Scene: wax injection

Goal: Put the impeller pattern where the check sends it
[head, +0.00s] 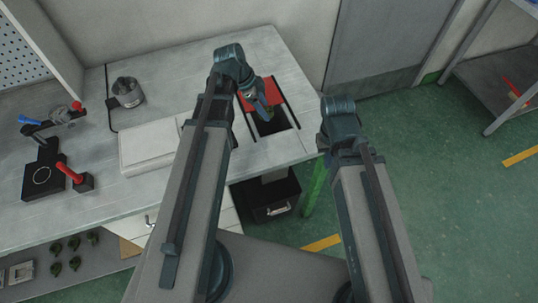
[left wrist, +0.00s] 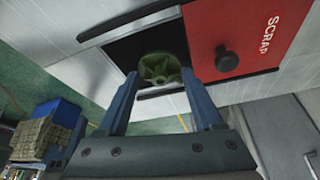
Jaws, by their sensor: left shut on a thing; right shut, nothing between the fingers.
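The green impeller pattern (left wrist: 157,70) is between the fingers of my left gripper (left wrist: 165,88) in the left wrist view. The gripper is shut on it. In the head view my left gripper (head: 262,106) hangs over the dark scrap opening (head: 274,125) in the table, and the pattern is hard to make out there. The red lid (left wrist: 228,40), marked SCRAP and fitted with a black knob (left wrist: 227,59), sits beside the opening, leaving part of it uncovered; the lid also shows in the head view (head: 271,91). My right arm is raised at the right; its gripper fingers are hidden.
A black bin (head: 270,198) stands under the table below the opening. A white slab (head: 148,146), a metal pot (head: 127,91) and a black fixture (head: 43,178) with red-handled parts lie to the left. Several green pieces (head: 74,263) sit on a lower shelf. Floor at right is clear.

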